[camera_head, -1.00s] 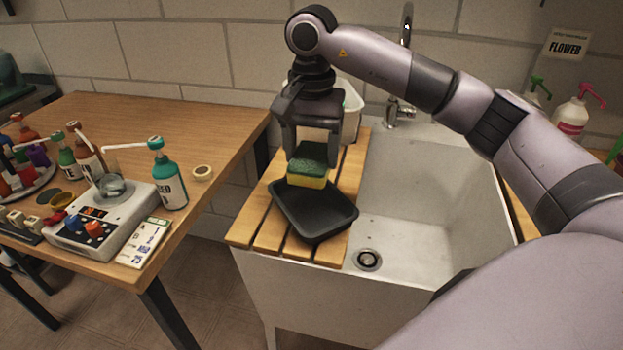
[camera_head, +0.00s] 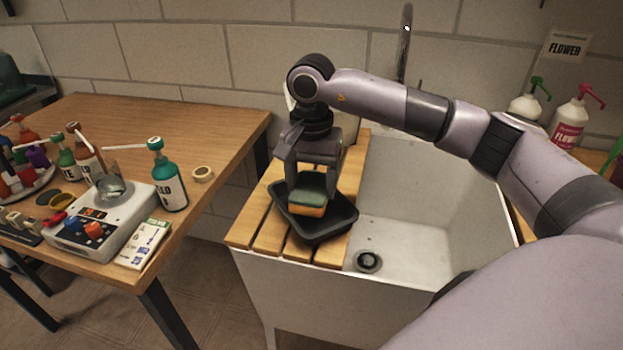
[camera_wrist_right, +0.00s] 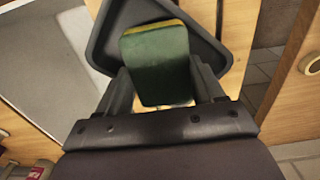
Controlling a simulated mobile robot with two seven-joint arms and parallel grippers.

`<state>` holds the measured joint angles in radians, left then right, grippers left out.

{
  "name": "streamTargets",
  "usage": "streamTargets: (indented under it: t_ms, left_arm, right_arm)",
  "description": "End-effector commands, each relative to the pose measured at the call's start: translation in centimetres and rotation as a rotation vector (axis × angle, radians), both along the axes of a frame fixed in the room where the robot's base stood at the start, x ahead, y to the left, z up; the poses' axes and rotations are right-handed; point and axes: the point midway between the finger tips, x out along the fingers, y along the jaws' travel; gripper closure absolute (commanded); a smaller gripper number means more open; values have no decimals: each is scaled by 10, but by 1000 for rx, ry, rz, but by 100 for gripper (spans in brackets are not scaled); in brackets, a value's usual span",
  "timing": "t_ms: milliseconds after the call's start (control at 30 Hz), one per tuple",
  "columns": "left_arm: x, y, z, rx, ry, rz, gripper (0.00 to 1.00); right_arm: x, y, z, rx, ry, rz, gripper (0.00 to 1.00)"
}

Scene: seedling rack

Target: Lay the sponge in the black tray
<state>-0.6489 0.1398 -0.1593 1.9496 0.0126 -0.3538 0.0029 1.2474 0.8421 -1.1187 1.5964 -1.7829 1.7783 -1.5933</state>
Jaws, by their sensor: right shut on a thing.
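The sponge (camera_head: 309,198), green on top and yellow-orange below, is at the black tray (camera_head: 328,229), inside its outline in the head view. The tray rests on the wooden slats at the left of the sink. My right gripper (camera_head: 309,187) comes down from above and is shut on the sponge. In the right wrist view the sponge (camera_wrist_right: 157,62) sits between the two fingers (camera_wrist_right: 160,85), with the tray (camera_wrist_right: 101,40) behind it. Whether the sponge touches the tray floor I cannot tell. My left gripper is not in view.
The sink basin (camera_head: 410,222) with its drain lies right of the slats (camera_head: 255,226). A faucet and a pale container stand behind. The wooden table (camera_head: 230,128) at left holds bottles, a scale-like device and a tape roll (camera_head: 202,174).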

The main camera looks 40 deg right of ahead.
Motion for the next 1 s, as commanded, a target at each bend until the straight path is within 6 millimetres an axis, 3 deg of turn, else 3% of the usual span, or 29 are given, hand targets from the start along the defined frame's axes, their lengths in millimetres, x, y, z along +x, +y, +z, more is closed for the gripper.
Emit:
streamTargets:
  t_ms: [67, 100, 133, 167, 467, 633, 1000]
  left_arm:
    - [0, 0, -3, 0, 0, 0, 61]
    - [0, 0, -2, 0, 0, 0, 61]
    - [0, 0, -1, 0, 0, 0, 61]
    - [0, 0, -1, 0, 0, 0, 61]
    - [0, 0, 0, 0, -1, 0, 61]
    - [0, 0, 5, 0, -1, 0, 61]
    - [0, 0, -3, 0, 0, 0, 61]
  right_arm:
    - [0, 0, -4, 0, 0, 0, 57]
    - [0, 0, -2, 0, 0, 0, 20]
    - [0, 0, -2, 0, 0, 0, 10]
    - [0, 0, -2, 0, 0, 0, 7]
    - [0, 0, -1, 0, 0, 0, 7]
    - [1, 0, 13, 2, -4, 0, 7]
    - [1, 1, 95, 1, -4, 1, 7]
